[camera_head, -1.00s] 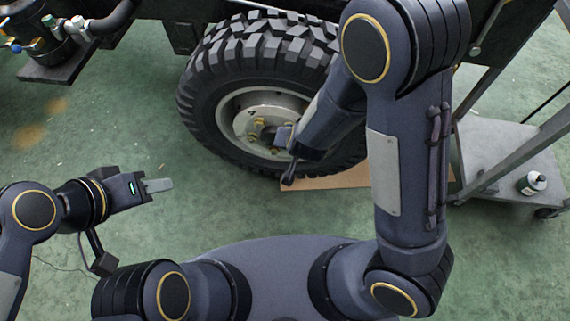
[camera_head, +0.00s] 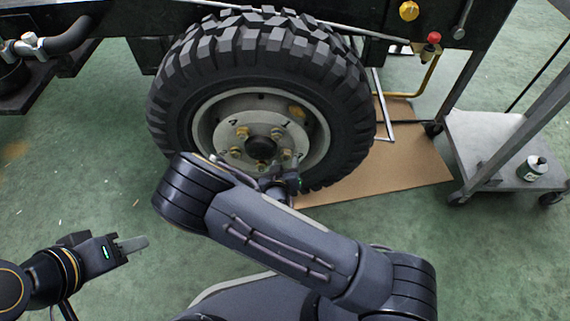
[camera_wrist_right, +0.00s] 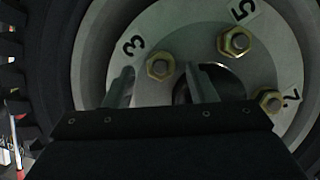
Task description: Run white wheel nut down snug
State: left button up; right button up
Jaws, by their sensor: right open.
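The wheel's pale hub (camera_head: 305,125) faces me and carries several brass-coloured nuts, one at its upper left (camera_head: 242,131). I can make out no white nut. In the right wrist view, a brass-and-grey nut (camera_wrist_right: 160,66) sits beside the numeral 3, another nut (camera_wrist_right: 234,41) by 5, and a third nut (camera_wrist_right: 270,101) by 2. My right gripper (camera_wrist_right: 160,88) is open and empty, its fingers spread to either side below the nut by 3; contact cannot be told. My left gripper (camera_head: 132,244) is away from the wheel, over the floor; its jaw gap is hidden.
The black tyre (camera_head: 345,110) surrounds the hub under the dark chassis (camera_head: 320,12). A cardboard sheet (camera_head: 410,170) lies at the wheel's right. A grey trolley (camera_head: 490,140) carries a small bottle (camera_head: 533,168). The green floor at left is mostly clear.

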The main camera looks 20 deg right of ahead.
jog(key=shift+x, duration=1.1)
jog(key=shift+c, duration=0.3)
